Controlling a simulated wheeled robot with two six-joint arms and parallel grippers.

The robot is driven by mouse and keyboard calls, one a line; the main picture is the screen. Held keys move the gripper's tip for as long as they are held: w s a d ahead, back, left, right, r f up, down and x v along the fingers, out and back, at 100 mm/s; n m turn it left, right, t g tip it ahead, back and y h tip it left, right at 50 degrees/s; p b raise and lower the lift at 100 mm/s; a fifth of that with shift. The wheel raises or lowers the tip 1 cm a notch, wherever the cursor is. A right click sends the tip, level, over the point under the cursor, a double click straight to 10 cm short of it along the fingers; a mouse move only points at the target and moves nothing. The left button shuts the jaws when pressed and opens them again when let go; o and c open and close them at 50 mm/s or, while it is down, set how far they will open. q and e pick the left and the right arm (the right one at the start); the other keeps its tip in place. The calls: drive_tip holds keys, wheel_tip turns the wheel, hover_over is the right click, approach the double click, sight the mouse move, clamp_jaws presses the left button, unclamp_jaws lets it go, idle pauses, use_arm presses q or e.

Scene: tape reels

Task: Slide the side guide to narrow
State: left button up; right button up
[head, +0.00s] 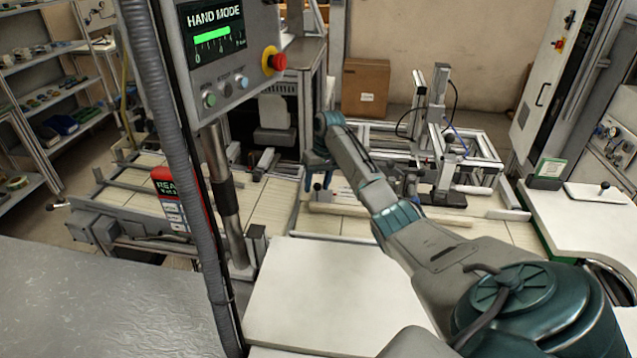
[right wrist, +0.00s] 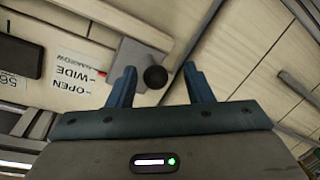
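The side guide's small dark knob (head: 317,187) stands on the slatted conveyor bed in the head view. In the right wrist view the round black knob (right wrist: 155,77) lies between the two blue fingers of my right gripper (right wrist: 160,70), with a gap showing on both sides. The gripper is open, pointing down over the knob, and also shows in the head view (head: 318,166). A grey plate (right wrist: 130,55) is beside the knob. A white label (right wrist: 78,72) reads OPEN, WIDE and NARROW, upside down in the wrist view. My left gripper is out of view.
A control panel (head: 222,45) reading HAND MODE stands on a post at left of centre. A metal frame machine (head: 455,150) stands right of my right arm. A white board (head: 325,295) lies in front.

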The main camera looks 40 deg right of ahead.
drive_tip(key=shift+d, duration=0.1)
drive_tip(key=shift+d+r, duration=0.1)
drive_tip(key=shift+r, duration=0.15)
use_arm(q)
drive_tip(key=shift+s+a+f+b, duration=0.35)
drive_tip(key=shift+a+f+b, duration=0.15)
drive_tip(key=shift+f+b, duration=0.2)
use_arm(e)
wheel_tip(320, 180, up, 10)
drive_tip(key=d, duration=0.1)
drive_tip(key=shift+s+d, duration=0.3)
